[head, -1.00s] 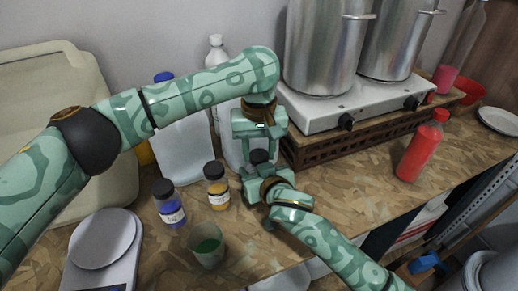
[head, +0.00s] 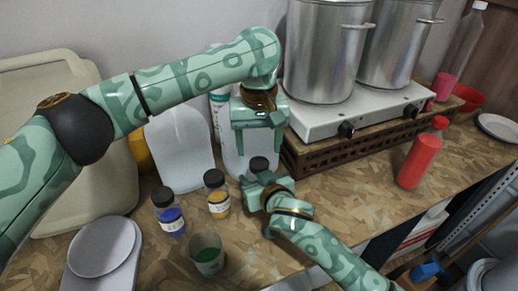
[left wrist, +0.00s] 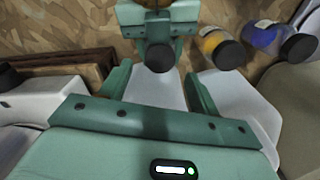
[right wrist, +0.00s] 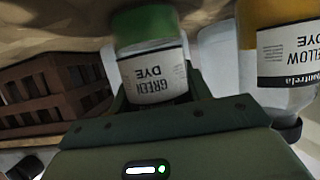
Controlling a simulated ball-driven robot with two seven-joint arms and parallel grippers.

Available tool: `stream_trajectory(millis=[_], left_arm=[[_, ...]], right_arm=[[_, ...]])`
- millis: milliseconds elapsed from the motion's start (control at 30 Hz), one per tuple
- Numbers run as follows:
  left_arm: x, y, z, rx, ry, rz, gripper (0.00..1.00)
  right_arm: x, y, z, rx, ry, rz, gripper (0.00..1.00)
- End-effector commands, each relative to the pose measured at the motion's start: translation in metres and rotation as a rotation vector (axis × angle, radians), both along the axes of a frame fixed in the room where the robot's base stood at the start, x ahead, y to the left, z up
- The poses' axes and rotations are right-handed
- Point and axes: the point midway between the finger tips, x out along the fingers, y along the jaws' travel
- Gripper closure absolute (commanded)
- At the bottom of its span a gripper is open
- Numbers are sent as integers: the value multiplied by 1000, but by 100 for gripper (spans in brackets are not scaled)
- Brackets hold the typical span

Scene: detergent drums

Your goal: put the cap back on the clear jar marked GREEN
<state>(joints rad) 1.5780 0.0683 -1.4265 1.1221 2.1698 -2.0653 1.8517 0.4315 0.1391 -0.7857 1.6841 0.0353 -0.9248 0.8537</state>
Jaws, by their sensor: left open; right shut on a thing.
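My right gripper (head: 259,181) is shut on the clear jar, marked GREEN DYE (right wrist: 153,70) in the right wrist view. That view is upside down, with green dye at the jar's base. A black cap (head: 258,164) sits at the jar's top, just above the right gripper's jaws; it also shows in the left wrist view (left wrist: 159,55). I cannot tell whether it is seated fully. My left gripper (head: 258,135) is open and empty, pointing down directly above the cap, apart from it. The jar's body is mostly hidden in the head view.
A capped blue jar (head: 169,211) and yellow jar (head: 216,194) stand left of the right gripper. A cup of green liquid (head: 207,254) and a scale (head: 102,247) are in front. Large jugs (head: 182,150) and a hot plate (head: 365,112) stand behind. A red bottle (head: 422,155) is at right.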

Motion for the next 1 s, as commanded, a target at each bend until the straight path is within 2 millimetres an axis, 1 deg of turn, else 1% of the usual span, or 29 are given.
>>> stream_trajectory(millis=[167,200,233,267,400,533,833,933,1000], left_arm=[[0,0,0,0,1,0,38],[0,0,0,0,0,2,41],[0,0,1,1,-1,11,41],[0,0,4,1,-1,28,41],[1,0,25,4,-3,184,41],[0,0,35,2,2,280,41],[0,0,33,1,5,285,41],[0,0,27,2,5,285,41],[0,0,20,1,6,286,41]], right_arm=[[0,0,-1,-2,2,-1,100],[0,0,-1,-2,2,-1,100],[0,0,-1,-2,2,-1,100],[0,0,-1,-2,2,-1,100],[0,0,-1,-2,2,-1,100],[0,0,-1,-2,2,-1,100],[0,0,-1,-2,1,-1,100],[0,0,-1,-2,1,-1,100],[0,0,-1,-2,1,-1,100]])
